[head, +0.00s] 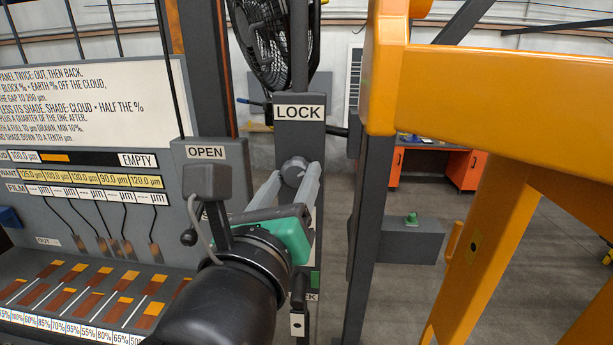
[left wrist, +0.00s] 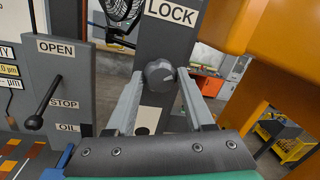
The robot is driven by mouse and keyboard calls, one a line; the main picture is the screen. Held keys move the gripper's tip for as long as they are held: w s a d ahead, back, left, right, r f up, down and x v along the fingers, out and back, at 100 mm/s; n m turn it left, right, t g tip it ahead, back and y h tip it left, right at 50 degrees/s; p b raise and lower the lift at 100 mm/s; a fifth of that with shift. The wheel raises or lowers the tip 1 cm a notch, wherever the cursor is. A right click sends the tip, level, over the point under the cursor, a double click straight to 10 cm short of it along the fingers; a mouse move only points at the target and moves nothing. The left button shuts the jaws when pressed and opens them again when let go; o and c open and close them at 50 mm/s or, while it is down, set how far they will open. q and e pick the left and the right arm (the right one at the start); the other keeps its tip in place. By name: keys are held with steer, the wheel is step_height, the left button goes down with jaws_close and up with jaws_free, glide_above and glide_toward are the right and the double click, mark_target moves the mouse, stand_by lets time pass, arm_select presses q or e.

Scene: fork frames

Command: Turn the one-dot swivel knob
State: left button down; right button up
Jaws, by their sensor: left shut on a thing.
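A grey round knob (head: 294,171) sits on a dark upright post under a LOCK label (head: 299,113). My left gripper (head: 295,178) reaches it from the front, one grey finger on each side, and is shut on it. In the left wrist view the knob (left wrist: 159,74) lies between the fingertips, with a pale mark on its face. A white patch (left wrist: 149,116) with a dark spot shows on the post below it, partly hidden by the gripper. I cannot make out a dot on the knob itself. My right gripper is not in view.
A panel with an OPEN label (head: 206,152) and a black ball-ended lever (left wrist: 42,103) stands left of the post. A large orange frame (head: 500,85) fills the right. A grey box with a green button (head: 411,219) sits behind. Open floor shows beyond.

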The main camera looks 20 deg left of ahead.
arm_select(q)
steer(key=n+y, duration=0.1)
steer(key=n, duration=0.5)
steer(key=n+y, duration=0.1)
steer(key=n, duration=0.5)
steer(key=shift+f+n, duration=0.1)
steer(key=shift+n, duration=0.3)
steer(key=shift+c, duration=1.4)
jaws_free()
